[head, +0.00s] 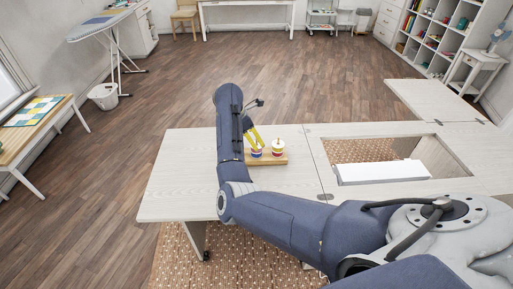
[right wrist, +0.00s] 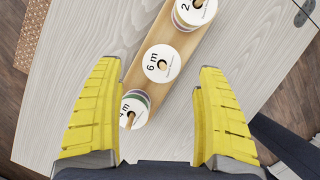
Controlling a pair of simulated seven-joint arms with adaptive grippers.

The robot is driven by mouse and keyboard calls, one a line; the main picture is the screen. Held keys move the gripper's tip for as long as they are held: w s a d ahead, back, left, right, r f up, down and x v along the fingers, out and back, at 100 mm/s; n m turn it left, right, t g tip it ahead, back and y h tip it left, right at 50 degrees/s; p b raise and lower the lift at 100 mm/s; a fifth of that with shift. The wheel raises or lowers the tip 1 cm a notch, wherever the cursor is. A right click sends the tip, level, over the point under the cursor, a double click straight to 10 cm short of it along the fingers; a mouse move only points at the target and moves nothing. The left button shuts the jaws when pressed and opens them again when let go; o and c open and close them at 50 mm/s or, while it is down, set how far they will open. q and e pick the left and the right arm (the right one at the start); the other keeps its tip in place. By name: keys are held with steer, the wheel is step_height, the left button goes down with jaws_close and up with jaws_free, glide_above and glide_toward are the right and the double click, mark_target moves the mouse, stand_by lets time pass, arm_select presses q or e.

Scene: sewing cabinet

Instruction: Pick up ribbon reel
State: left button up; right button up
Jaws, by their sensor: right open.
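A wooden holder (head: 269,161) stands on the pale cabinet top and carries the ribbon reels. In the right wrist view the holder (right wrist: 184,41) bears three round reels with white labelled tops: one marked 2 (right wrist: 196,11), one marked 6 m (right wrist: 161,63), and one whose label seems to read 4 m (right wrist: 136,106). In the head view, two reels show, one at the right (head: 278,147) and one beside the fingers (head: 257,153). My right gripper (head: 255,137) is open above the holder, its yellow fingers apart on either side of the reels in the right wrist view. My left gripper is not seen.
The cabinet top (head: 180,180) is clear left of the holder. To the right is a rectangular opening with a white block (head: 383,172) in it. My right arm covers part of the cabinet top. An ironing board (head: 100,24) stands far off at left.

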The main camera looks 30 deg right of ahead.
mark_target(256, 142)
steer(key=x, duration=0.3)
steer(key=shift+s+d+f, duration=0.1)
steer(key=shift+s, duration=0.1)
steer(key=shift+x, duration=0.85)
steer(key=shift+w, duration=0.1)
steer(key=c, duration=1.2)
